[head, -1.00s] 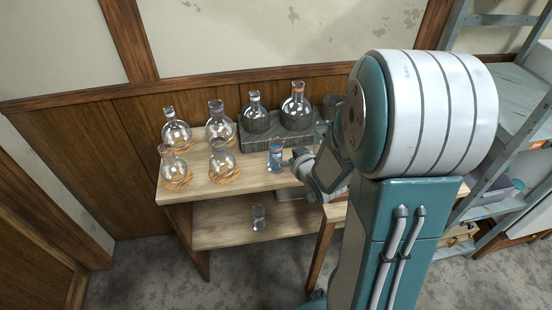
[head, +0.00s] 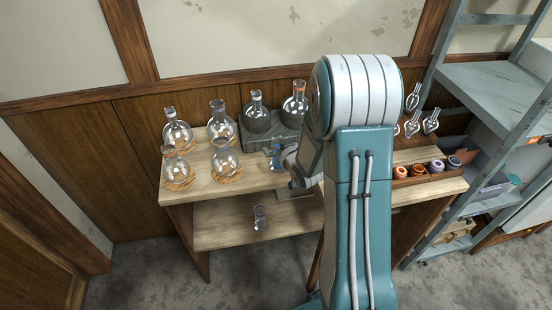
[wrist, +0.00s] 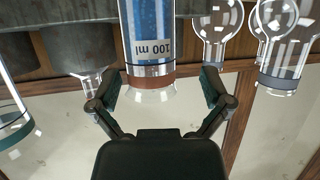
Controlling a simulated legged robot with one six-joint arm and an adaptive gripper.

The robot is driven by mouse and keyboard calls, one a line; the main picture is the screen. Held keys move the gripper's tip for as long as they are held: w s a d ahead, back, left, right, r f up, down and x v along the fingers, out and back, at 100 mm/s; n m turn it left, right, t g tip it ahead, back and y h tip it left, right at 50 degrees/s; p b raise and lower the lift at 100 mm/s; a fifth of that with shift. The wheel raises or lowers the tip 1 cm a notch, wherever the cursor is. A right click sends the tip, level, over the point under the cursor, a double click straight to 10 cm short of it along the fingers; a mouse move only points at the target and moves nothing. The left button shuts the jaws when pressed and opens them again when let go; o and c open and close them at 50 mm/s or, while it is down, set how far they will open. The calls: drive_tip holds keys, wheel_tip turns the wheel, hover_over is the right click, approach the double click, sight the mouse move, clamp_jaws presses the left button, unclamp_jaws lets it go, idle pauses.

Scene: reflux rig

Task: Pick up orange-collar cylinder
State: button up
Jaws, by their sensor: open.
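The orange-collar cylinder (wrist: 150,35) holds blue liquid and has a white "100 ml" label. In the wrist view it appears upside down, with an orange-brown collar near its clear mouth. In the head view it (head: 275,155) stands on the tabletop in front of the grey block. My gripper (wrist: 160,80) is open, with one finger on each side of the cylinder near its collar. I cannot tell whether either finger touches it. In the head view my gripper (head: 288,157) is at the cylinder's right side, and its fingers are hard to make out.
Several round flasks (head: 222,125) stand on the table's left. More flasks stand on the grey block (head: 270,138). A clear cylinder (head: 260,218) is on the lower shelf (head: 220,235). At right are a wooden rack of coloured pieces (head: 420,177) and small glassware (head: 430,122).

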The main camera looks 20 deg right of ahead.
drive_tip(key=shift+w+d+f, duration=0.15)
drive_tip(key=shift+w+f, duration=0.05)
drive_tip(key=shift+w, duration=0.25)
drive_tip(key=shift+w+d, duration=0.1)
drive_tip(key=shift+d, duration=0.35)
drive_tip(key=shift+a, duration=0.15)
drive_tip(key=c, duration=1)
drive_tip(key=shift+a, duration=0.15)
clamp_jaws()
drive_tip(key=shift+a, duration=0.1)
drive_tip(key=shift+d, duration=0.2)
drive_tip(key=shift+r, duration=0.15)
